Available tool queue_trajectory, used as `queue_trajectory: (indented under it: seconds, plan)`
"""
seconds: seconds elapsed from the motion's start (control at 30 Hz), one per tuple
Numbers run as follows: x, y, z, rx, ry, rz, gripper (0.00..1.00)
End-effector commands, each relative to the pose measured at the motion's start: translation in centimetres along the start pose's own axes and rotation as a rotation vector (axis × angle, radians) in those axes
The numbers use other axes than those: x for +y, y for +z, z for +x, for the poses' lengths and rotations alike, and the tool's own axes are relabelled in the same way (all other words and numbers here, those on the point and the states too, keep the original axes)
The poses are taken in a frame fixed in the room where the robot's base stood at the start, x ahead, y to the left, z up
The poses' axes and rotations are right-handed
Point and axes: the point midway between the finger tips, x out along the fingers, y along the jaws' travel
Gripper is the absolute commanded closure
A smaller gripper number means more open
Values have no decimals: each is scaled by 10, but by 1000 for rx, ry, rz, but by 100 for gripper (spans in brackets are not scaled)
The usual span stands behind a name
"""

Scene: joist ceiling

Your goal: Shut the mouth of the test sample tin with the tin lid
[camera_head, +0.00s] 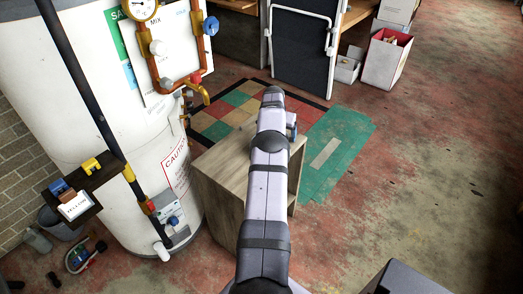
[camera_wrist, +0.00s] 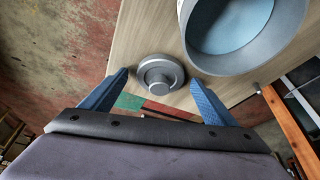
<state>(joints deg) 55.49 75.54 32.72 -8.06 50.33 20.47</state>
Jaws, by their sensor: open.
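The tin lid (camera_wrist: 160,73), a grey round disc with a raised knob, lies on the wooden cabinet top in the wrist view. My gripper (camera_wrist: 159,78) is open, with one blue finger on each side of the lid in the picture. I cannot tell whether either finger touches it. The test sample tin (camera_wrist: 234,64) stands at the upper right, beside the lid; it is grey, with its round mouth uncovered and a pale blue inside.
The wooden cabinet (camera_head: 222,178) stands on a worn red floor. A white water tank (camera_head: 100,110) with copper pipes and valves is close on its left. A green mat (camera_head: 345,135) lies to the right. Open floor (camera_head: 430,200) extends further right.

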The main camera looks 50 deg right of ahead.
Motion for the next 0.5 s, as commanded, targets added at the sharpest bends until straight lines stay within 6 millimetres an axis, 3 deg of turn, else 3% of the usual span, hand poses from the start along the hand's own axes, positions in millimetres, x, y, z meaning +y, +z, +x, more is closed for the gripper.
queue_trajectory:
  seconds: [0.07,0.27,0.3,0.5]
  plan:
    - [0,0,0,0,0,0,19]
    - [0,0,0,0,0,0,65]
    - [0,0,0,0,0,0,68]
    - [0,0,-1,0,0,0,68]
